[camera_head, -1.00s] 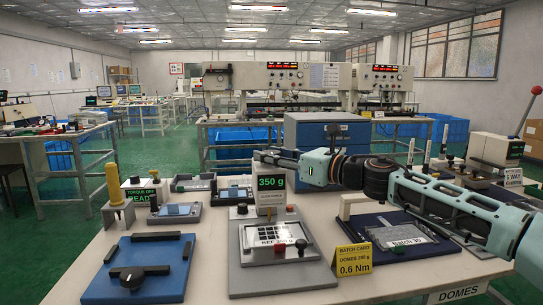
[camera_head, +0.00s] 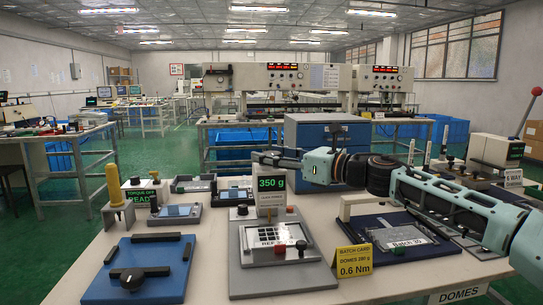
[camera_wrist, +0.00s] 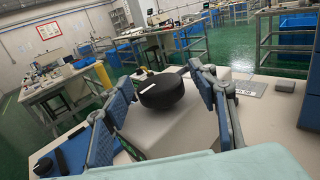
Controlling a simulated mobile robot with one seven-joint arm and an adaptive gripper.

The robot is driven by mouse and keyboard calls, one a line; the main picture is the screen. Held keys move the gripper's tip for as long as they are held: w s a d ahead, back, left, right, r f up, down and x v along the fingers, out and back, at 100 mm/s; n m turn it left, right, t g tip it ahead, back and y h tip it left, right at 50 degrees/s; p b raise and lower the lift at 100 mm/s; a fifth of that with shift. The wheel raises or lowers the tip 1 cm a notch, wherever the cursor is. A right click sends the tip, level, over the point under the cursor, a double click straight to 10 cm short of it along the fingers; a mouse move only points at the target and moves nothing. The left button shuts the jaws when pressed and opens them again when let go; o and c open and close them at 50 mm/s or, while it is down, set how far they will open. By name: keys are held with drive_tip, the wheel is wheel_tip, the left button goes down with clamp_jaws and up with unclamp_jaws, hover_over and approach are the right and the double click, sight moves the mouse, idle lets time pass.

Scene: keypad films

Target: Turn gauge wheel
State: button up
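The gauge (camera_head: 271,191) is a white column with a green "350 g" display, standing behind a grey plate on the table. In the wrist view its top carries the black round gauge wheel (camera_wrist: 165,93), which has a white index mark. My gripper (camera_head: 268,159) is at the top of the gauge. In the wrist view my gripper (camera_wrist: 160,88) is open, with its blue-grey fingers on either side of the wheel. The right finger is near the wheel; I cannot tell whether it touches. In the head view the wheel is not clearly distinguishable from my fingers.
A keypad fixture (camera_head: 273,240) sits below the gauge. A blue fixture with a black knob (camera_head: 138,277) is at the front left. A yellow batch card (camera_head: 354,260) and a dark blue tray (camera_head: 385,252) are to the right. A torque display with a yellow-handled tool (camera_head: 117,200) stands left.

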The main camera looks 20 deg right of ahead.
drive_tip(key=v, duration=1.2)
idle(0.4)
